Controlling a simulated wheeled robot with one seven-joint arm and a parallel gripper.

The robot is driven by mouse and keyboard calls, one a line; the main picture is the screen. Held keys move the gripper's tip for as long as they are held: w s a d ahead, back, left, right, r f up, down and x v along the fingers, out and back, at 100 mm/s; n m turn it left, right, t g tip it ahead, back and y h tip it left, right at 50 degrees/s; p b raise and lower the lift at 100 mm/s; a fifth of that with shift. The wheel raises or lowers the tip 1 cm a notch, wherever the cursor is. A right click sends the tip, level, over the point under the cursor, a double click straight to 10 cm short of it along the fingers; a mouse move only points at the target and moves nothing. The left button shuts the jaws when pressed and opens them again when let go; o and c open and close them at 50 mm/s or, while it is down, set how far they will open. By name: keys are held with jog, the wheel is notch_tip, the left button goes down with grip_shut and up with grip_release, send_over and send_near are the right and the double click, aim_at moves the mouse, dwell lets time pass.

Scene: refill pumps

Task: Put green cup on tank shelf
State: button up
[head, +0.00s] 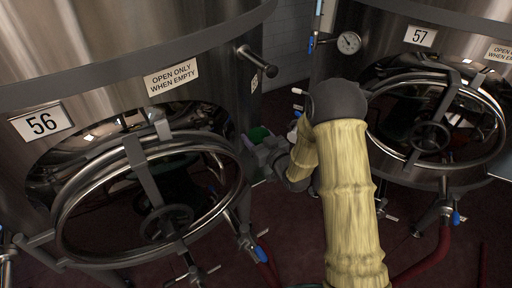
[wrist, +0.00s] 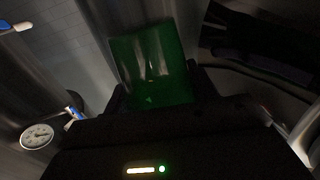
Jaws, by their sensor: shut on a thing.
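The green cup (wrist: 150,66) shows large in the wrist view, held at the end of my gripper (wrist: 158,98). In the head view a small part of the green cup (head: 259,134) shows between the two tanks. My gripper (head: 262,152) is beside it there, to the left of my arm's wrist, and is shut on the cup. The fingers are dark and partly hidden in both views. I cannot make out a tank shelf for certain in either view.
Tank 56 (head: 130,60) with its round door (head: 150,195) stands at left. Tank 57 (head: 455,45) with its round door (head: 437,120) stands at right. A pressure gauge (head: 349,43) juts from tank 57. Red hoses (head: 425,265) lie low on the dark floor.

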notch_tip(320, 180, down, 4)
jog(key=shift+f+b, duration=0.15)
jog(key=shift+b, duration=0.75)
jog(key=shift+f+b, duration=0.3)
jog(key=o, duration=0.9)
jog(key=shift+r, duration=0.1)
jog(key=shift+o, duration=0.2)
jog(key=shift+r+p, duration=0.2)
jog(key=shift+p, duration=0.15)
jog(key=b+v, duration=0.2)
jog(key=v, duration=1)
